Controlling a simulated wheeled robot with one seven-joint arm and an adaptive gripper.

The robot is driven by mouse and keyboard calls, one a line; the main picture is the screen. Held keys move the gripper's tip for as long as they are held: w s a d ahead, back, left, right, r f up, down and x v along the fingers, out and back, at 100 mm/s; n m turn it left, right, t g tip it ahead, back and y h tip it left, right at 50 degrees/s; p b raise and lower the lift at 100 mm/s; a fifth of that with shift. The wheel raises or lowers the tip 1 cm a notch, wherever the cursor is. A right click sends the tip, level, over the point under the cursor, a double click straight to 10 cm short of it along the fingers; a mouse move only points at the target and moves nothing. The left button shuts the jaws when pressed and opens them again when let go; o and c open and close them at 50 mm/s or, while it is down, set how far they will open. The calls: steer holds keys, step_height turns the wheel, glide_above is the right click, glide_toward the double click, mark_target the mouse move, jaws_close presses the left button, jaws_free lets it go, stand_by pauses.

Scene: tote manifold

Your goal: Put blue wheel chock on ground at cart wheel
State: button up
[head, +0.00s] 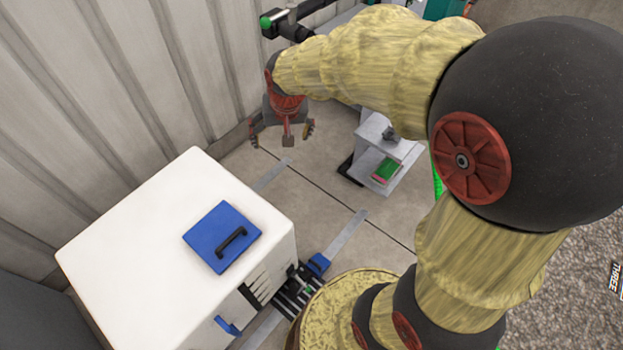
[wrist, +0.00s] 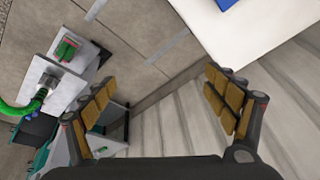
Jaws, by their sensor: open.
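My gripper (head: 281,133) is open and empty, pointing down above the floor near the corrugated wall. In the wrist view its fingers (wrist: 163,88) are spread wide with only floor and wall between them. A small blue block (head: 319,263) sits low beside the white cabinet, next to dark slatted parts; it may be the wheel chock, but its shape is too small to be sure. My gripper is well apart from it. A grey-white unit (head: 402,148) with a green block (head: 385,170) stands right of my gripper; I cannot make out a cart wheel.
A large white cabinet (head: 150,245) carries a blue square plate with a black handle (head: 213,232). A corrugated wall (head: 110,80) runs along the left. Concrete floor (head: 310,190) lies clear between cabinet and unit. A green hose (wrist: 18,108) shows in the wrist view.

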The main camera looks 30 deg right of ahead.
steer(key=s+a+r+n, duration=0.2)
steer(key=s+r, duration=0.3)
steer(key=s, duration=0.6)
steer(key=s+a+r+n+t, duration=0.1)
steer(key=s+r, duration=0.4)
steer(key=s, duration=0.6)
steer(key=shift+a+n+t, duration=0.3)
steer(key=shift+a+n, duration=0.05)
steer(key=shift+n, duration=0.25)
steer(key=shift+r, duration=0.1)
step_height(320, 180, up, 2)
steer(key=shift+w+p, duration=0.1)
steer(key=shift+p, duration=0.95)
steer(key=shift+c, duration=1.2)
